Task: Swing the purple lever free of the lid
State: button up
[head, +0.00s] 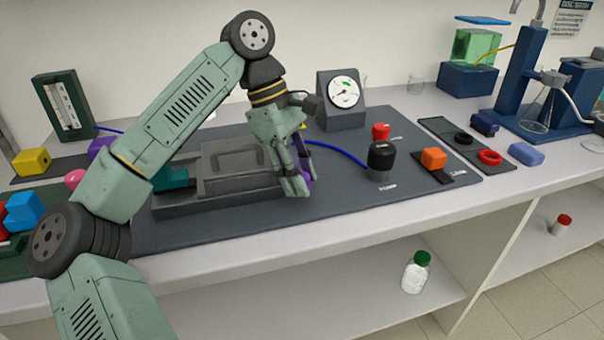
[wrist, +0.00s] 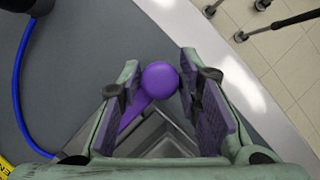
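The purple lever's round knob (wrist: 160,78) lies between my two fingertips in the wrist view, with its arm (wrist: 133,114) running down and left over the lid. My gripper (wrist: 160,80) has one finger on each side of the knob, and the gaps are very narrow. I cannot tell whether the fingers touch it. In the head view my gripper (head: 298,188) is low at the right end of the grey rig, and the fingers mostly hide the lever. The grey lid (head: 240,162) lies flat on the rig, left of my gripper.
A dial gauge (head: 343,95) stands at the back. The bench's front edge is close by.

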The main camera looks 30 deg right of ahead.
jog(key=o, duration=0.3)
jog(key=shift+w+a+f, duration=0.1)
jog(key=shift+a, duration=0.05)
jog(key=v, duration=1.2)
jog(key=shift+f, duration=0.1)
